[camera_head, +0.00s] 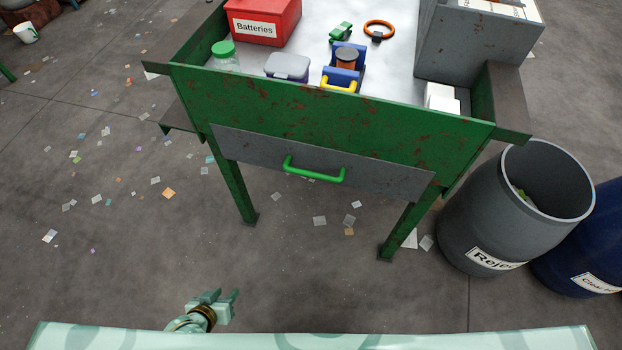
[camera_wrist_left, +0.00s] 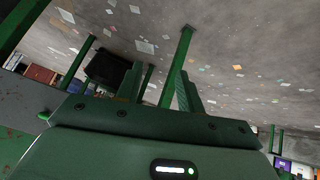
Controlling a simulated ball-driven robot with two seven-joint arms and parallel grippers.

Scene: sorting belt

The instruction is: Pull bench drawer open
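The bench drawer has a grey, worn front (camera_head: 250,150) set under the green bench's rusty front panel (camera_head: 300,107). It looks closed, flush below the panel. Its bright green bar handle (camera_head: 314,176) is in the middle of the front and nothing touches it. My left gripper (camera_head: 227,295) is low in the head view, in front of and below the drawer, well apart from the handle. Its two fingers are spread with nothing between them; they also show in the left wrist view (camera_wrist_left: 160,85). My right gripper is in neither view.
On the bench top stand a red Batteries box (camera_head: 262,20), a green-lidded jar (camera_head: 224,56), a grey-lidded container (camera_head: 287,67) and a blue holder (camera_head: 346,66). A grey Reject barrel (camera_head: 480,215) and a blue barrel (camera_head: 590,250) stand at right. Floor before the drawer is open, with litter.

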